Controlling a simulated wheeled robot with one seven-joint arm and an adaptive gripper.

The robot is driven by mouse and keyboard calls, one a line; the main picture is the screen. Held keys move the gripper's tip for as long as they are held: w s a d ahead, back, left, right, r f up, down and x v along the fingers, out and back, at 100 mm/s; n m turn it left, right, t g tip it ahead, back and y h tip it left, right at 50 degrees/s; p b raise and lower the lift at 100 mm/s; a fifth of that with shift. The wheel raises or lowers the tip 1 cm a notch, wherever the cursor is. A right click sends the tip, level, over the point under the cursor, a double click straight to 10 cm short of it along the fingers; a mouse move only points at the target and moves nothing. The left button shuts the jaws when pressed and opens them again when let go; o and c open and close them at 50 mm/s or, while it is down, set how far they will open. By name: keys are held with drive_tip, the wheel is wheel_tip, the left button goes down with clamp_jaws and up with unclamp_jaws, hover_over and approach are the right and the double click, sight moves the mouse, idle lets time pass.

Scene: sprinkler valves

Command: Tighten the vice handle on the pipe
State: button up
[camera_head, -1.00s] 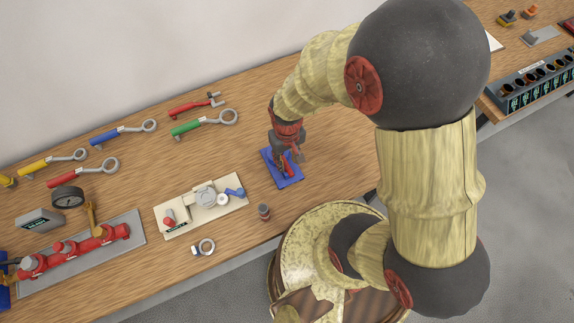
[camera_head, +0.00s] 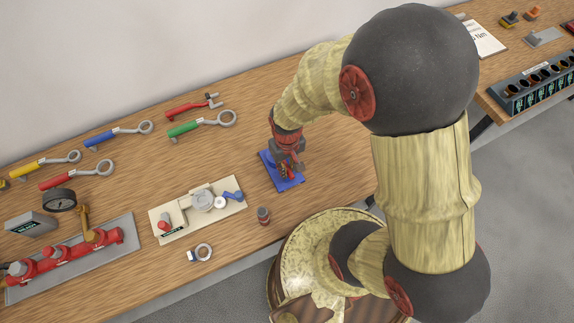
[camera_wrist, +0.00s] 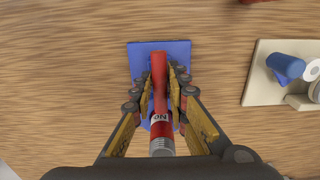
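A blue vice-like fixture with a flat square base (camera_head: 290,185) stands on the wooden bench, below my gripper (camera_head: 287,160). In the wrist view the blue base (camera_wrist: 178,48) lies under a long red handle (camera_wrist: 159,68). Below the handle is a red cylinder (camera_wrist: 162,127) with a grey threaded end and a white lettered label. My gripper (camera_wrist: 163,78) has its fingertips drawn in on both sides of the red handle, seemingly closed on it. The gripper hides much of the fixture in the head view, and I cannot make out a separate pipe.
A cream board (camera_head: 168,232) with a valve and blue lever (camera_head: 232,196) stands left of the fixture. A small dark-red cylinder (camera_head: 263,215) and a ring-ended part (camera_head: 202,253) are near the front edge. Several wrenches lie behind.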

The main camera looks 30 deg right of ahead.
clamp_jaws()
drive_tip(key=m, duration=0.3)
idle(0.3)
drive_tip(key=shift+m, duration=0.5)
drive_tip(key=m, duration=0.3)
drive_tip(key=shift+p, duration=0.4)
